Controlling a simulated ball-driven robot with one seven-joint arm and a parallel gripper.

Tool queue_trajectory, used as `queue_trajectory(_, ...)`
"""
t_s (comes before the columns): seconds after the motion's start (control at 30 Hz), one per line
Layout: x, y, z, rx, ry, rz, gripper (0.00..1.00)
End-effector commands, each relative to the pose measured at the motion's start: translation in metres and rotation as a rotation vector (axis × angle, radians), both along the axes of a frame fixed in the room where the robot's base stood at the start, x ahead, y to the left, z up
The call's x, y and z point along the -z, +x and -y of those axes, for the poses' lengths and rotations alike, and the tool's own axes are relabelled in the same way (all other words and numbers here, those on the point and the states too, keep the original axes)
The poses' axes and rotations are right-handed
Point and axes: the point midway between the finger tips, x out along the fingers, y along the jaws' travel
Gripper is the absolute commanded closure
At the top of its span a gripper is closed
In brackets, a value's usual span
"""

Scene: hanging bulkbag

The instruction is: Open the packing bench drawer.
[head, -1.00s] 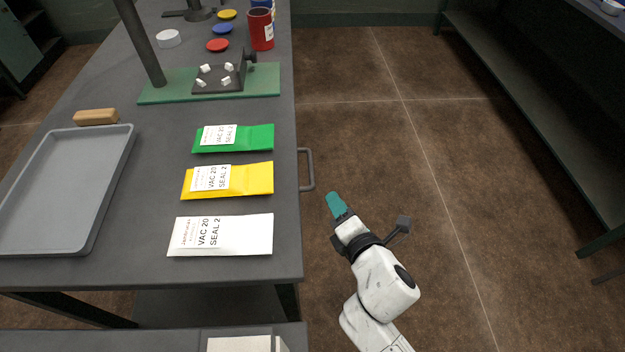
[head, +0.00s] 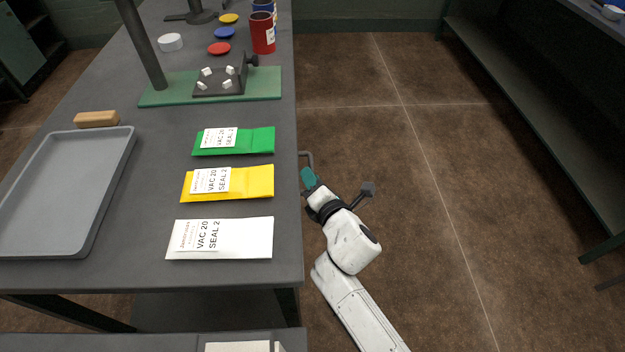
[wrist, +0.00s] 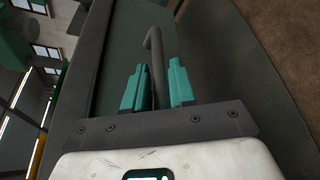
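The packing bench (head: 150,270) has a grey top and stands on the left in the head view. A dark bar drawer handle (head: 307,158) juts from its right side; my gripper partly hides it there. My gripper (head: 308,180), with teal fingers, is at the handle beside the bench edge. In the wrist view, the bent handle bar (wrist: 154,45) runs between my two fingers (wrist: 160,88), which sit close on either side of it with little visible gap. The drawer front (wrist: 122,45) is a dark greenish panel behind the handle; no opening shows.
On the bench lie a green pouch (head: 255,140), a yellow pouch (head: 255,182), a white pouch (head: 255,238) and a grey tray (head: 65,190). The brown floor (head: 430,200) right of the bench is clear. A dark shelf unit (head: 530,110) stands at far right.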

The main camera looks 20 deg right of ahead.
Motion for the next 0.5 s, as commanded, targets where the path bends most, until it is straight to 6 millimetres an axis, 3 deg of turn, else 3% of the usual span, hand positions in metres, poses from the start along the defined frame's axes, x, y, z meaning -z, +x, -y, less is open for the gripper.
queue_trajectory(0.27,0.0006,0.0009,0.0002,0.001,0.0,-0.001,0.75)
queue_trajectory(0.5,0.0007,0.0008,0.0001,0.001,0.0,-0.001,0.98)
